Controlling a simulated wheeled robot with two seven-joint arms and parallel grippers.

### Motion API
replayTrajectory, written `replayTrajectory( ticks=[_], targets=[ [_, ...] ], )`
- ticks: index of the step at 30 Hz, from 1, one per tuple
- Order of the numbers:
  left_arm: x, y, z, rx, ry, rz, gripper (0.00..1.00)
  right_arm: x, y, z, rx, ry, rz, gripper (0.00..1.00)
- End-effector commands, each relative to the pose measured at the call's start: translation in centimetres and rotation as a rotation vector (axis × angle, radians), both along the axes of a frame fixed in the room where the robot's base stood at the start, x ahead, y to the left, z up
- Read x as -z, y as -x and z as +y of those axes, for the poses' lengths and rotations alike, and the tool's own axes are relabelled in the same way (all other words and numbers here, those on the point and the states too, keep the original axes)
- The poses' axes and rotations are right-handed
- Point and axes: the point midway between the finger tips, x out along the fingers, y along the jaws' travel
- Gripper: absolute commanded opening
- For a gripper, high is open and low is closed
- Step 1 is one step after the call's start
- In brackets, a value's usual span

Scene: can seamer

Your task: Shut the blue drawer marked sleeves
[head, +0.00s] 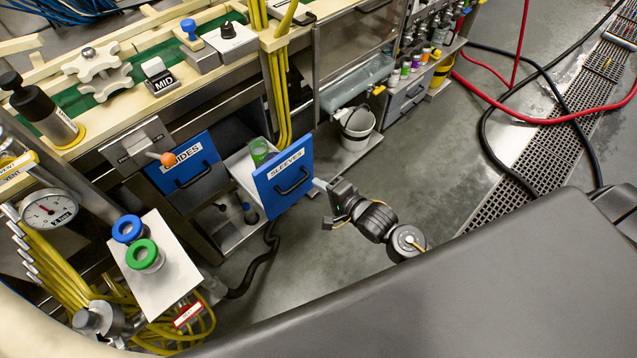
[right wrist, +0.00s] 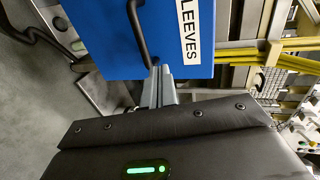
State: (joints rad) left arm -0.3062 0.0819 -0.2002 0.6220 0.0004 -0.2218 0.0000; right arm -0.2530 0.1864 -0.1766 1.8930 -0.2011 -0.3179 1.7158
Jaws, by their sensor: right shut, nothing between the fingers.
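The blue drawer marked SLEEVES (head: 284,178) stands pulled out from the cabinet in the head view, with a green cup-like thing (head: 259,150) inside it. Its front has a dark bar handle (head: 293,182). My right gripper (head: 318,184) is shut and empty, its fingertips at the right edge of the drawer front. In the right wrist view the blue front (right wrist: 175,30) fills the upper middle, and the shut fingers (right wrist: 158,72) meet or nearly meet its face beside the handle; contact is hard to tell. My left gripper is not in view.
A blue GUIDES drawer (head: 187,164) sits to the left of the sleeves drawer. A lever with an orange knob (head: 168,159) is above it. A white bucket (head: 356,128) stands at right. Yellow cables (head: 279,95) hang behind the drawer. The floor (head: 440,160) to the right is open.

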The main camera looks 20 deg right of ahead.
Motion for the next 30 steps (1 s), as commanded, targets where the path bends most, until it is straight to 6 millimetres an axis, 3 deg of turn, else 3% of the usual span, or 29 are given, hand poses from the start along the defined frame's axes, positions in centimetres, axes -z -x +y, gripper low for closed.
replayTrajectory(
  ticks=[6, 12, 30],
  targets=[
    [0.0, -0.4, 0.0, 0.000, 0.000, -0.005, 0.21, 1.1, -3.6, 1.4, 0.000, -0.001, -0.002, 0.00],
    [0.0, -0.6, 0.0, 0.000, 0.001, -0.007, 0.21, 2.0, -6.0, 2.4, 0.001, 0.001, 0.000, 0.00],
    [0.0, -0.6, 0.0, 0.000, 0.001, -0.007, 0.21, 2.4, -7.0, 2.7, 0.002, 0.001, -0.001, 0.00]
  ],
)
